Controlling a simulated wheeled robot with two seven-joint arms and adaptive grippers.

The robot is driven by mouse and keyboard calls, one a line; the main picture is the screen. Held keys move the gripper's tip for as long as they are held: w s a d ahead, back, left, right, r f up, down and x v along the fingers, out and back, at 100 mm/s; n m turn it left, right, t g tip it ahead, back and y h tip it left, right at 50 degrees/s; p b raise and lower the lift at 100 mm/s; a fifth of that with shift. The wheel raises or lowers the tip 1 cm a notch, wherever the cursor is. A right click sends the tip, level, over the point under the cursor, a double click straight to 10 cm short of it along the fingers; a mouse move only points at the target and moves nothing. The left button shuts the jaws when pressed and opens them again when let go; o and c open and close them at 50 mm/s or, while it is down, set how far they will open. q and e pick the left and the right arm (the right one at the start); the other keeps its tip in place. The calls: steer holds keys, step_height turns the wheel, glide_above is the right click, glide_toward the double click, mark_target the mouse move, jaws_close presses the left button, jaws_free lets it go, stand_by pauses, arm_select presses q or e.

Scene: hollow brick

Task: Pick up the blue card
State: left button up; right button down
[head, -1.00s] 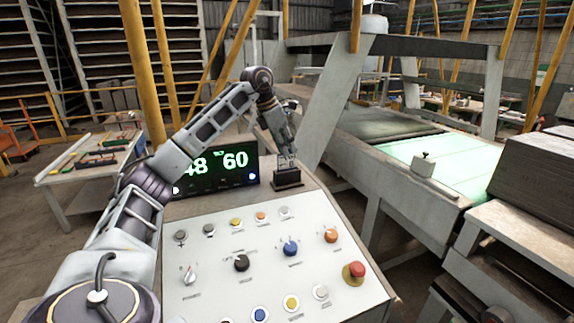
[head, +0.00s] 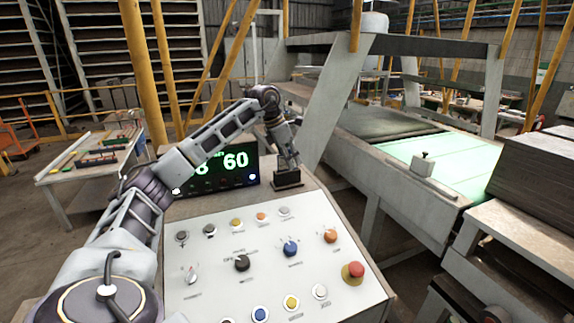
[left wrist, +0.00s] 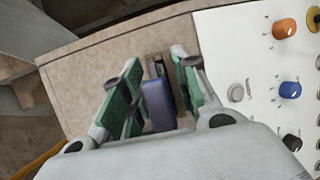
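The blue card (left wrist: 157,104) stands in a dark holder, seen from above in the left wrist view. In the head view the small dark holder (head: 287,180) sits on the back right of the control desk; I cannot make out the card there. My left gripper (head: 290,164) points down at the holder. In the left wrist view its green-padded fingers (left wrist: 158,85) are apart, one on each side of the card. A gap shows between the left finger and the card; the right finger is closer. My right gripper is not in view.
The control panel (head: 215,265) with knobs, buttons and a red stop button (head: 353,271) lies in front of the holder. A display with green digits (head: 238,174) stands left of it. A conveyor (head: 440,160) runs at the right.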

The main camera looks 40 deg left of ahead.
arm_select(q)
jaws_close()
steer(key=shift+r, duration=0.15)
stand_by(0.5)
steer(key=shift+r, duration=4.9)
